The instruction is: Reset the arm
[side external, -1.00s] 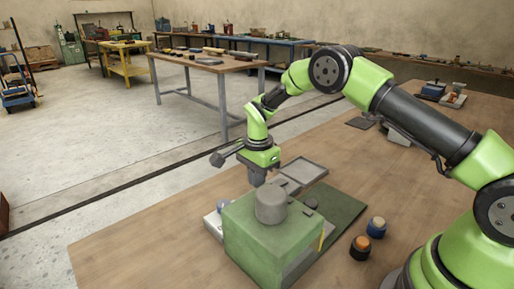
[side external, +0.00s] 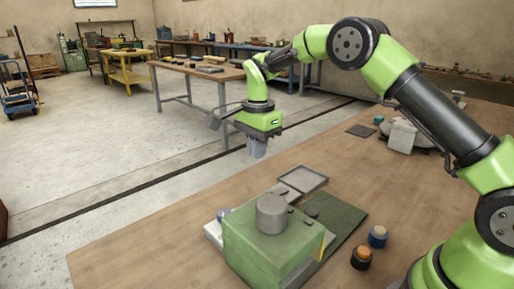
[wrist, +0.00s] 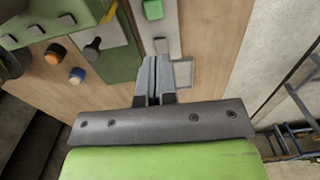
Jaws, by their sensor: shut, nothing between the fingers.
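My gripper (side external: 257,148) hangs above the far edge of the wooden table in the side external view, fingers pointing down. Its two fingers (wrist: 154,82) lie together in the wrist view, with nothing between them. The green block-shaped machine (side external: 265,240) with a grey cylinder (side external: 271,213) on top stands on the table, nearer the camera and apart from the gripper. A shallow grey tray (side external: 303,178) lies flat behind it, below the gripper and to its right.
A blue-topped knob (side external: 377,236) and an orange-topped knob (side external: 361,252) stand right of the machine on the wooden table (side external: 150,245). A dark flat plate (side external: 361,130) and a grey object (side external: 403,136) lie farther back. The table's left part is clear.

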